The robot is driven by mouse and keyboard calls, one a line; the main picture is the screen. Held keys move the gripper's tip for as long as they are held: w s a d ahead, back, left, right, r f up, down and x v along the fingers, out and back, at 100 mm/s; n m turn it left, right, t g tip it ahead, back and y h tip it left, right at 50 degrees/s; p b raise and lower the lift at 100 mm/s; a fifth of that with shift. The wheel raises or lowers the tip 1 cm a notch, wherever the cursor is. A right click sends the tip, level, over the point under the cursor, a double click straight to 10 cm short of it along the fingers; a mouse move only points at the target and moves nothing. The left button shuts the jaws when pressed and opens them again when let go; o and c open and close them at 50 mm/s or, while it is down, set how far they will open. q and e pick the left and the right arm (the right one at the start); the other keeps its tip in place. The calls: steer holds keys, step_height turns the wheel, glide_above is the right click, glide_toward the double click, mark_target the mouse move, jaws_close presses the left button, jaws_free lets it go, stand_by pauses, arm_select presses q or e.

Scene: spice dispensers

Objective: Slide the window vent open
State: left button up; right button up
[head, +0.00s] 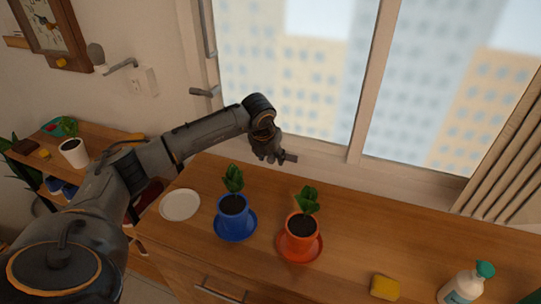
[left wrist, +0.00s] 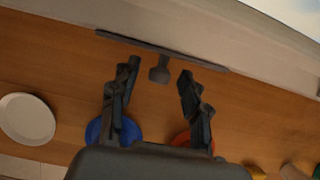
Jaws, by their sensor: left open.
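The window vent shows in the left wrist view as a long dark bar (left wrist: 200,60) along the window side, with a small dark knob (left wrist: 159,73) sticking out from it. In the head view a short end of the dark bar (head: 291,158) shows just right of my left gripper (head: 269,157), which hides the rest. In the left wrist view my left gripper's open fingers stand either side of the knob, with gaps visible on both sides. Whether the vent is open or shut cannot be told. My right gripper is not in view.
Below the gripper on the wooden counter (head: 365,240) stand a blue potted plant (head: 234,207) and an orange potted plant (head: 300,228). A white plate (head: 180,204) lies at left. A yellow sponge (head: 385,287) and soap bottle (head: 463,286) are at right. A window handle (head: 205,91) is behind.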

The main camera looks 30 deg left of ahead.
arm_select(q)
steer(key=shift+c, duration=0.4)
jaws_close()
steer(key=w+d+b, duration=0.1)
steer(key=d+b, duration=0.1)
steer(key=d, duration=0.4)
steer(key=shift+w, duration=0.2)
steer(key=shift+c, duration=1.9)
jaws_free()
steer(key=shift+d+r, duration=0.1)
steer(key=shift+d, duration=0.05)
steer(key=o, duration=0.3)
steer(key=shift+o, duration=0.8)
steer(key=shift+w+d, duration=0.15)
steer(key=shift+d, duration=0.05)
steer(key=shift+a, duration=0.1)
